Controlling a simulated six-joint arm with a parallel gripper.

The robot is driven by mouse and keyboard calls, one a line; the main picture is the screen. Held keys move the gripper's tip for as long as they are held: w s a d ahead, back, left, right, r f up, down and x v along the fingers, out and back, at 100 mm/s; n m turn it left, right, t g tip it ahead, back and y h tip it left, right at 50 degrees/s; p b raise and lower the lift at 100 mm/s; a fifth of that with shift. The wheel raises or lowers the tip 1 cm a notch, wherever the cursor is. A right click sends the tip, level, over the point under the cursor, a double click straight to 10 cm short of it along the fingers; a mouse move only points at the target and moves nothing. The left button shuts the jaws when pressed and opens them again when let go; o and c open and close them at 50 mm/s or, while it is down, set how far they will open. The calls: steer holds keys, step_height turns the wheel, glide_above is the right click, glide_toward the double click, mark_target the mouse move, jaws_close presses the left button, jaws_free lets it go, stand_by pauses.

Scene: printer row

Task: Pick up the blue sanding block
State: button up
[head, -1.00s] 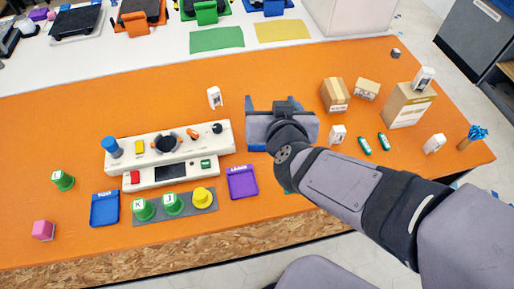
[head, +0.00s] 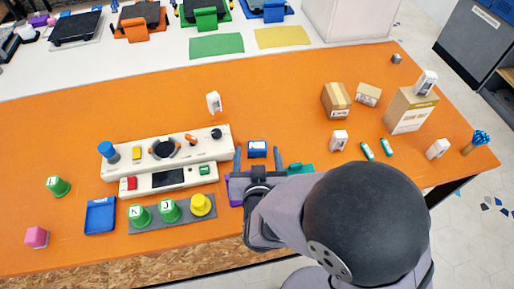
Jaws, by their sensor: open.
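The blue sanding block (head: 257,149) lies on the orange table in the head view, right of the white control panel. It is a small blue block with a pale mark on it. My gripper (head: 258,158) is open, with one dark finger to the left of the block and one to the right. Gaps show between the block and both fingers, so it is not gripped. Whether the fingertips are down at the table's height I cannot tell.
The control panel (head: 168,150) stands close to the left finger. A purple tray (head: 235,188) and a teal item (head: 300,168) are partly hidden by my arm. Cardboard boxes (head: 336,100) and white bottles (head: 339,140) stand to the right.

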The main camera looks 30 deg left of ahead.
mark_target(257, 152)
steer(key=shift+f, duration=1.85)
steer(key=shift+p+x, duration=0.8)
steer(key=shift+x, duration=2.85)
steer(key=c, duration=1.1)
